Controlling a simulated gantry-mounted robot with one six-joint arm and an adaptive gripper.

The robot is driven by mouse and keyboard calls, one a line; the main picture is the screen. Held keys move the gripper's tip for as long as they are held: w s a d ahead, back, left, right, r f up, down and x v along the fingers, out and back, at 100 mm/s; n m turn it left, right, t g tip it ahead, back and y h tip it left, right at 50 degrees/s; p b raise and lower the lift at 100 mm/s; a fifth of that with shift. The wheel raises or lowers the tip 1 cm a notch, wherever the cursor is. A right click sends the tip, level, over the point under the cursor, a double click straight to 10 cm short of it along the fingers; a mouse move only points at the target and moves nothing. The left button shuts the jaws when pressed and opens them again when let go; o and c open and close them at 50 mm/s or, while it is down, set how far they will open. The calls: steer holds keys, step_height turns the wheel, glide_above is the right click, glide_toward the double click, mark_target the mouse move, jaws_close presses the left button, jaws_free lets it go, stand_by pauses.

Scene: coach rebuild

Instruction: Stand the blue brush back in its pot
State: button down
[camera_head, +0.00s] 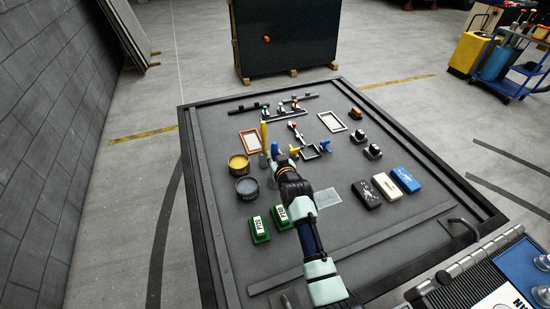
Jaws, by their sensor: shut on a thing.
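The blue brush (274,150) stands roughly upright at the tip of my gripper (275,165), which is shut on it. Its lower end is hidden by the gripper, and I cannot tell whether it touches anything below. A yellow-handled brush (263,131) stands upright just left of it in a small grey pot (263,160). Whether a second pot lies under or behind my gripper cannot be seen. My arm reaches in from the front edge of the table.
Left of my gripper are a yellow tin (239,164) and a grey tin (247,187). Green boxes (260,228) stand nearer. The table (400,225) has free room at front right.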

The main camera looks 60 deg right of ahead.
steer(key=shift+f, duration=0.1)
steer(key=c, duration=1)
jaws_free()
steer(key=shift+r, duration=0.35)
steer(key=p+v, duration=0.3)
steer(key=v, duration=0.8)
steer(key=shift+s+a+p, duration=0.25)
steer(key=shift+a+p, duration=0.05)
steer(key=shift+a, duration=0.05)
